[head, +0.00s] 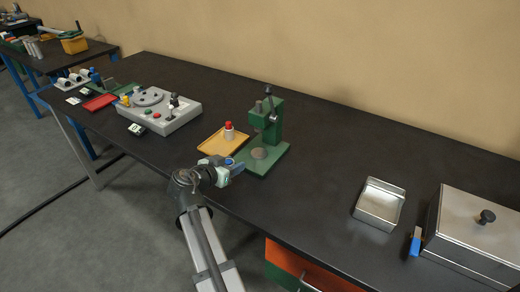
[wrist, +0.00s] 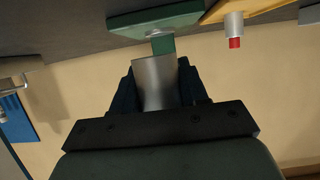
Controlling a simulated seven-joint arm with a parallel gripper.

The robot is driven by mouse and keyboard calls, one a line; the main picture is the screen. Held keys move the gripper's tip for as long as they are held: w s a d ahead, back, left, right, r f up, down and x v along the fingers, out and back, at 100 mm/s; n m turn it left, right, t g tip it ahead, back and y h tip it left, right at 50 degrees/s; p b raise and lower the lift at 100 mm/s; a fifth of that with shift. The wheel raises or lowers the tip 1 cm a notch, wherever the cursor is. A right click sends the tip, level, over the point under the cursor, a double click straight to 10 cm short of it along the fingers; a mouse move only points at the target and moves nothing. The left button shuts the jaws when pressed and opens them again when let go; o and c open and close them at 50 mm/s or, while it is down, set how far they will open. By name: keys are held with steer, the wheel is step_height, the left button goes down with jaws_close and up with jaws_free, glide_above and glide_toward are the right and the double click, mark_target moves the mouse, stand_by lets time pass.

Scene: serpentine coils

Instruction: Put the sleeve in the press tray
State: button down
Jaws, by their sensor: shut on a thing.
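My gripper (wrist: 156,80) is shut on the sleeve (wrist: 154,84), a plain grey cylinder between its two dark fingers in the wrist view. In the head view my gripper (head: 236,168) is just in front of the green press (head: 274,130); the sleeve cannot be made out there. The press base (wrist: 155,20) shows beyond the sleeve in the wrist view. A shallow metal tray (head: 366,212) stands apart to the right and looks empty. Neither tray is visibly labelled.
A lidded metal box (head: 475,235) with a blue-handled item (head: 415,242) beside it is at far right. A grey control panel (head: 160,112) and a red tray (head: 99,101) are at left. The table between press and metal tray is clear.

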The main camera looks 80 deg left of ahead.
steer(key=w+a, duration=1)
steer(key=shift+w+a, duration=0.3)
steer(key=shift+a, duration=0.05)
steer(key=shift+w+a, duration=0.85)
steer(key=shift+a, duration=0.05)
steer(key=shift+s+d+f, duration=0.1)
steer(key=shift+d+f, duration=0.05)
steer(key=shift+f, duration=0.65)
steer(key=shift+s+d+f, duration=0.1)
steer(key=shift+f, duration=0.65)
steer(key=shift+f, duration=0.15)
steer(key=c, duration=0.6)
jaws_free()
steer(key=shift+f, duration=0.1)
steer(key=v, duration=1.3)
steer(key=shift+d+r, duration=0.25)
steer(key=shift+d, duration=0.15)
